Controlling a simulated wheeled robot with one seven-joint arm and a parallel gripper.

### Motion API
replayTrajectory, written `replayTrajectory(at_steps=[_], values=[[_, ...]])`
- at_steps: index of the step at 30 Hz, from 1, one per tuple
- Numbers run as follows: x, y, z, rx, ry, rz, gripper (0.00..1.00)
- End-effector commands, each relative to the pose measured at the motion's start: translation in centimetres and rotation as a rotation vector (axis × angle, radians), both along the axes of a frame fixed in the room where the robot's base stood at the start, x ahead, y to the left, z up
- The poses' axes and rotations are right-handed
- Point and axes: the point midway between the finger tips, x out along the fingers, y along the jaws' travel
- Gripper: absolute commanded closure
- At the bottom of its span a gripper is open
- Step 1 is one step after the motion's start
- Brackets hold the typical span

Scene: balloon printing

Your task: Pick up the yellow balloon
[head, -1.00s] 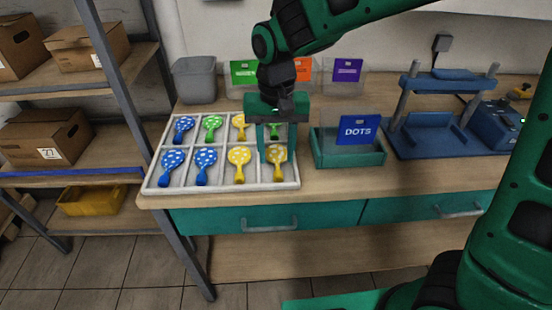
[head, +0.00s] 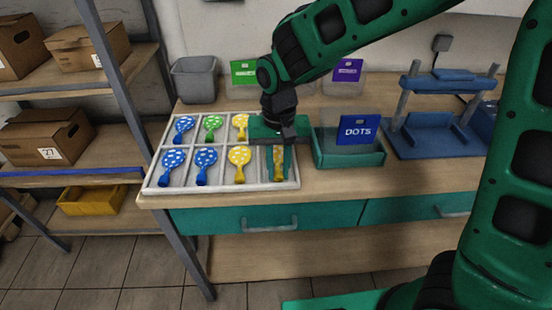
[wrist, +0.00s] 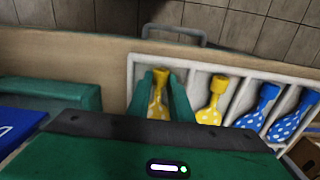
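The white divided tray (head: 150,187) holds dotted balloons in its compartments. A yellow balloon with white dots (head: 278,166) lies in the front right compartment, partly hidden by my gripper (head: 279,172). Another yellow balloon (head: 239,163) lies just left of it, and one more (head: 240,126) lies in the back row. In the wrist view, the two green fingers of my gripper (wrist: 162,84) are apart, one on each side of the front right yellow balloon (wrist: 158,98). I cannot tell whether they touch it. The back right compartment is hidden by my gripper.
Blue balloons (head: 172,163) and a green one (head: 212,127) share the tray. A green bin with a DOTS sign (head: 349,159) stands close on the right. A blue press (head: 437,137) is further right, and a grey bin (head: 195,80) stands behind the tray.

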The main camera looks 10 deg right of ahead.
Motion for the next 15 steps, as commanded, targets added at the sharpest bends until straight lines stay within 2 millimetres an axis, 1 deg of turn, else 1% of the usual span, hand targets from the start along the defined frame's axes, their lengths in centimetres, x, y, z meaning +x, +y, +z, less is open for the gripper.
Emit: replayTrajectory(at_steps=[9, 13, 15], values=[[0.0, 0.0, 0.2, 0.001, -0.001, 0.0, 0.93], [0.1, 0.0, 1.0, 0.002, -0.002, 0.0, 0.93], [0.1, 0.0, 1.7, 0.002, -0.003, -0.001, 0.93]])
